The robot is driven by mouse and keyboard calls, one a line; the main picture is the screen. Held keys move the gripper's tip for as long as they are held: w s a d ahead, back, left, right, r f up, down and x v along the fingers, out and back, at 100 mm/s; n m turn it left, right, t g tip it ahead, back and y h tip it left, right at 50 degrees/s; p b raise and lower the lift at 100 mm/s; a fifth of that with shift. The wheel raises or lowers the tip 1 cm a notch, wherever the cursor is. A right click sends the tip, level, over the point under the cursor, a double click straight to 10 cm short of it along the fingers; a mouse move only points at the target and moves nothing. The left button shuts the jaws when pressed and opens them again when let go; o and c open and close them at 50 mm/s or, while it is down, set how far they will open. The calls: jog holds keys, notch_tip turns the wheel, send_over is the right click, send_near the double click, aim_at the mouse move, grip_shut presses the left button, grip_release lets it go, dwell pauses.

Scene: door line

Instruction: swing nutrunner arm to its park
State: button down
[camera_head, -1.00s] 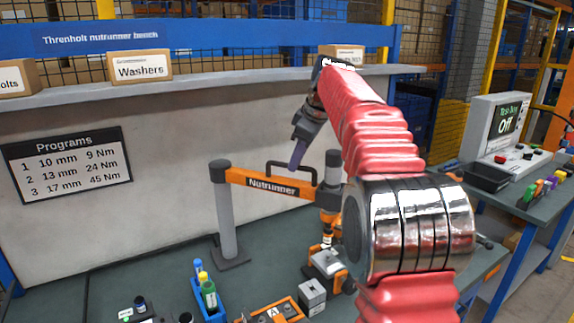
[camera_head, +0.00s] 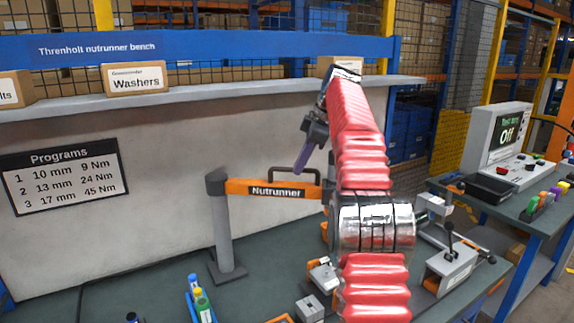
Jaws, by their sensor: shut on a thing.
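The nutrunner arm (camera_head: 240,187) is an orange beam labelled Nutrunner, reaching right from the top of a grey post (camera_head: 223,235). A dark handle (camera_head: 273,172) stands on top of the beam toward its right part. My gripper (camera_head: 300,170), with purple-grey fingers, comes down from above and is shut on the handle; the exact grip is small and hard to see. The beam's far right end and most of the nutrunner hanging there are hidden behind my red-sleeved arm. No clearly marked park shows.
A lever fixture (camera_head: 448,265) stands on the green bench at right. A shelf (camera_head: 215,95) runs above.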

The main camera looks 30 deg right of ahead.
jog(key=shift+w+d, duration=0.1)
jog(key=shift+d, duration=0.15)
jog(key=shift+a, duration=0.15)
jog(key=c, duration=1.8)
grip_release()
jog(key=shift+o, duration=0.2)
jog(key=shift+r, duration=0.15)
jog(key=shift+v, duration=1.75)
jog(key=shift+r, duration=0.25)
jog(key=shift+s+r, duration=0.2)
jog(key=shift+s, duration=0.1)
